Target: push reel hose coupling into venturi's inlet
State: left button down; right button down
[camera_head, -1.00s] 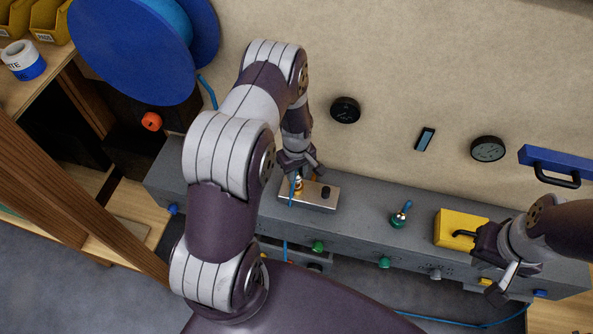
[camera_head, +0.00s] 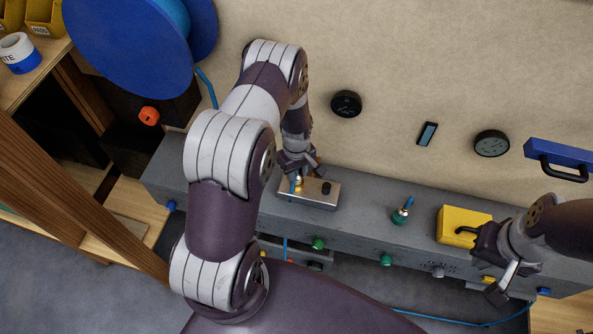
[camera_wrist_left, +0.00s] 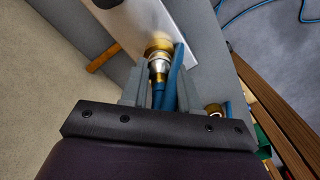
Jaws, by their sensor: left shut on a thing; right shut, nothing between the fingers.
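The venturi (camera_head: 318,196) is a silver block with a black knob, lying on the grey bench ledge. My left gripper (camera_head: 297,174) is over its left end. In the left wrist view my left gripper (camera_wrist_left: 160,92) is shut on the reel hose coupling (camera_wrist_left: 157,68), a silver and brass fitting with blue hose behind it. The coupling's front meets or nearly meets the brass inlet (camera_wrist_left: 158,47) on the venturi plate (camera_wrist_left: 165,22); I cannot tell whether it is seated. My right gripper (camera_head: 500,280) is shut and empty at the right, in front of the ledge.
A yellow box (camera_head: 455,225) stands on the ledge beside my right arm. A blue hose reel (camera_head: 140,45) is at upper left. Coloured knobs line the ledge's front (camera_head: 350,245).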

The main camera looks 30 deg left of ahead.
pick_arm(q)
jog(key=shift+f, duration=0.2)
jog(key=c, duration=0.8)
grip_release()
jog(key=shift+o, duration=0.2)
notch_tip(320, 180, up, 13)
jog(key=b, duration=0.3)
jog(key=shift+f, duration=0.1)
